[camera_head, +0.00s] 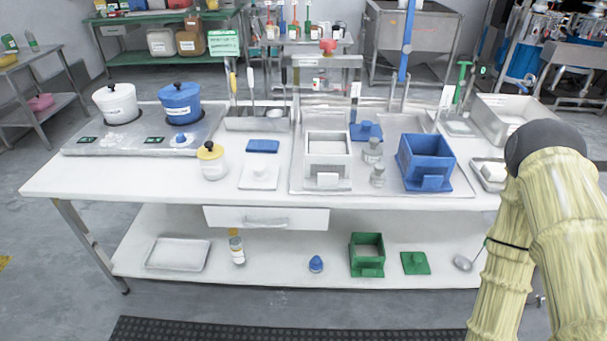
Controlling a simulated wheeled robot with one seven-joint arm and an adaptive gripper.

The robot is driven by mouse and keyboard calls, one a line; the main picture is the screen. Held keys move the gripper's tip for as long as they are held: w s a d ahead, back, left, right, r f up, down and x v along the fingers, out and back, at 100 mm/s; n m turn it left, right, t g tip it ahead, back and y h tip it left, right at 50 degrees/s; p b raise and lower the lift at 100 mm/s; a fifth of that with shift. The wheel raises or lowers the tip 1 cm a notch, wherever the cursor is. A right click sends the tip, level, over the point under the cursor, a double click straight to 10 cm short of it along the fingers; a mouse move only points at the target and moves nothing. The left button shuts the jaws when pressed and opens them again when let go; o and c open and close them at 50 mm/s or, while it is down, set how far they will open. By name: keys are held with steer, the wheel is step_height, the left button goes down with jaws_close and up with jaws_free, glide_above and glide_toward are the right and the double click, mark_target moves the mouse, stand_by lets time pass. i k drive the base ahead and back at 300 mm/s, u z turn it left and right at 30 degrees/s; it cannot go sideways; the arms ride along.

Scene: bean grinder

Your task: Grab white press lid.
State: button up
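The white press lid (259,178), a flat square plate with a small raised knob, lies on the white table left of the metal tray area. The white press box (327,160) stands on that tray to its right, with a white label on its front. My arm shows at the right edge in a pale yellow cover with a dark rounded joint. My gripper is not in view, so its state and its distance to the lid cannot be seen.
A blue box (426,162) and blue lid (366,131) are farther right. The table front (130,185) is clear at left.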

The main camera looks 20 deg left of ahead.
mark_target(257, 176)
steer(key=z, duration=1.15)
steer(key=i, duration=0.6)
steer(key=u, duration=2.4)
